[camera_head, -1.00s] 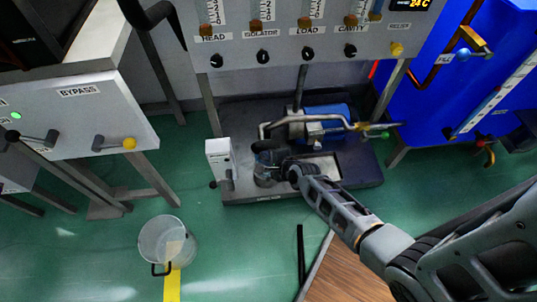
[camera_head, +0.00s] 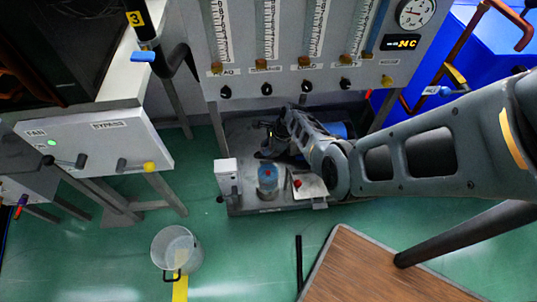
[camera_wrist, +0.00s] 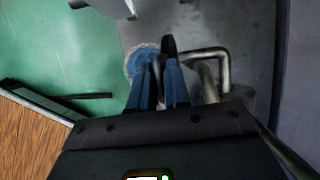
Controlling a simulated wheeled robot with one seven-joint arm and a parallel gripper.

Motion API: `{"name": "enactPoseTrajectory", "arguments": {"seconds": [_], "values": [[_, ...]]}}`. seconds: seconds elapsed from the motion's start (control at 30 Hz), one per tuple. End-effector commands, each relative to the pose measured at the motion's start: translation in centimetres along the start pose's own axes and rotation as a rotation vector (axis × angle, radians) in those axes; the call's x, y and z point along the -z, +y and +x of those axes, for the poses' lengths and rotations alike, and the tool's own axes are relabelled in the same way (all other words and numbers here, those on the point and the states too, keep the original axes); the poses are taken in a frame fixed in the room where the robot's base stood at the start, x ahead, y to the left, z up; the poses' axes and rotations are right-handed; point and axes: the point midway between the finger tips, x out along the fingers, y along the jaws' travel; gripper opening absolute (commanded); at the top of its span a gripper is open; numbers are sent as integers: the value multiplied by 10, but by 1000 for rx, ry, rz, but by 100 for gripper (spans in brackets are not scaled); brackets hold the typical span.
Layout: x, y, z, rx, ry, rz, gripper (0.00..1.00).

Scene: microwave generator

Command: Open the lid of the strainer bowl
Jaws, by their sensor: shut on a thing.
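The strainer bowl (camera_head: 267,184) stands on the grey skid base, a small glassy cup with blue showing at its top. In the wrist view its round rim and blue inside (camera_wrist: 137,62) show just left of my fingertips. My gripper (camera_head: 271,151) is behind and above the bowl. In the wrist view my blue-fingered gripper (camera_wrist: 162,68) is shut on a dark, narrow piece (camera_wrist: 168,46), which looks like the lid or its handle, standing up beside the bowl's opening. My fingers hide part of it, and the hinge cannot be made out.
A bent metal pipe (camera_wrist: 208,54) runs close to the right of my fingers. A white box (camera_head: 228,176) stands left of the bowl. A clear bucket (camera_head: 176,251) stands on the green floor. The gauge panel (camera_head: 300,82) is behind, and a wooden board (camera_head: 375,270) lies in front.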

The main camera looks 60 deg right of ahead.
Motion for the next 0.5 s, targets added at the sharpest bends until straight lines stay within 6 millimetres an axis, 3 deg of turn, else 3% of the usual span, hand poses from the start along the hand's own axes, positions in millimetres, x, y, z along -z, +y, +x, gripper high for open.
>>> {"name": "enactPoseTrajectory", "arguments": {"seconds": [0.5], "values": [[1,-14,2,-3,2,-4,0]]}}
